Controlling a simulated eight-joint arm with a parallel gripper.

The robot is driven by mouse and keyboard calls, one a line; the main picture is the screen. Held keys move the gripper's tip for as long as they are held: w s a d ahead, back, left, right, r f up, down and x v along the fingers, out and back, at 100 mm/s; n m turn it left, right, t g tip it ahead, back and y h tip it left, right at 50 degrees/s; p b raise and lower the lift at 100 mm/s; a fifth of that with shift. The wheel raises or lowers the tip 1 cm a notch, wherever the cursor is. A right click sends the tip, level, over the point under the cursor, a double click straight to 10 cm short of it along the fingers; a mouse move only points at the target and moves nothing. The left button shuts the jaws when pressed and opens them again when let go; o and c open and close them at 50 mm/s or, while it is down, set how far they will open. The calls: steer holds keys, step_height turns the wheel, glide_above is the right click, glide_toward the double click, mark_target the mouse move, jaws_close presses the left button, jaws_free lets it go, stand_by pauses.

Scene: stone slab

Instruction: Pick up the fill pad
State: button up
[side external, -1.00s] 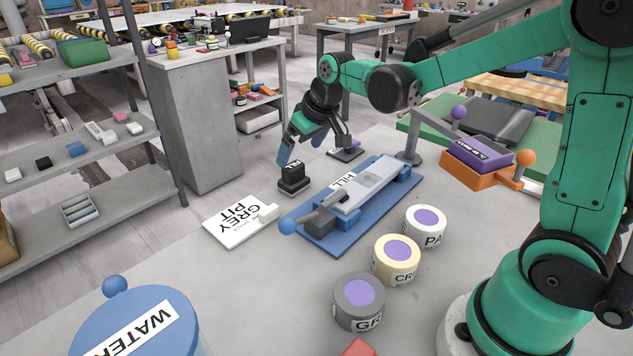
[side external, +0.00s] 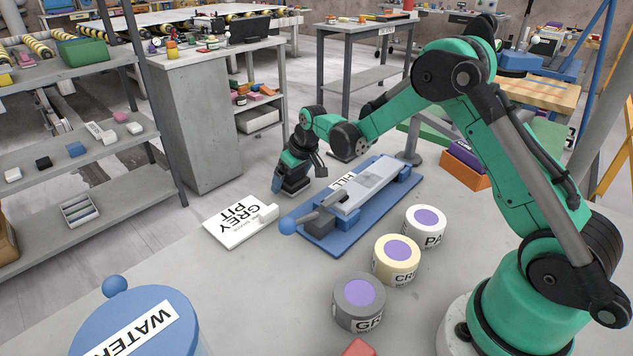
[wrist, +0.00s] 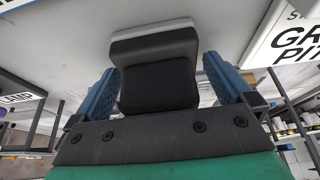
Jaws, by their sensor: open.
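A black block-like pad with a paler base, which I take as the fill pad (side external: 296,192), sits on the grey slab just left of the blue tray marked FILL (side external: 320,232). Its label is hidden now. My gripper (side external: 287,184) is down over it, pointing downward. In the wrist view the black pad (wrist: 158,80) stands between the two blue fingers of my gripper (wrist: 160,88). The jaws are open, one finger on each side, and a narrow gap shows beside the pad.
A white GREY PIT plate (side external: 240,222) lies to the left, close to my gripper. Several round labelled pots, one cream (side external: 396,262), stand in front of the tray. A blue WATER tub (side external: 135,325) is at front left. A grey post (side external: 410,145) rises behind the tray.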

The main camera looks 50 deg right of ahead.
steer(key=shift+f, duration=0.15)
steer(key=c, duration=1.3)
step_height(320, 180, up, 20)
steer(key=shift+r, duration=0.1)
steer(key=shift+c, duration=0.2)
steer(key=o, duration=0.7)
steer(key=c, duration=0.3)
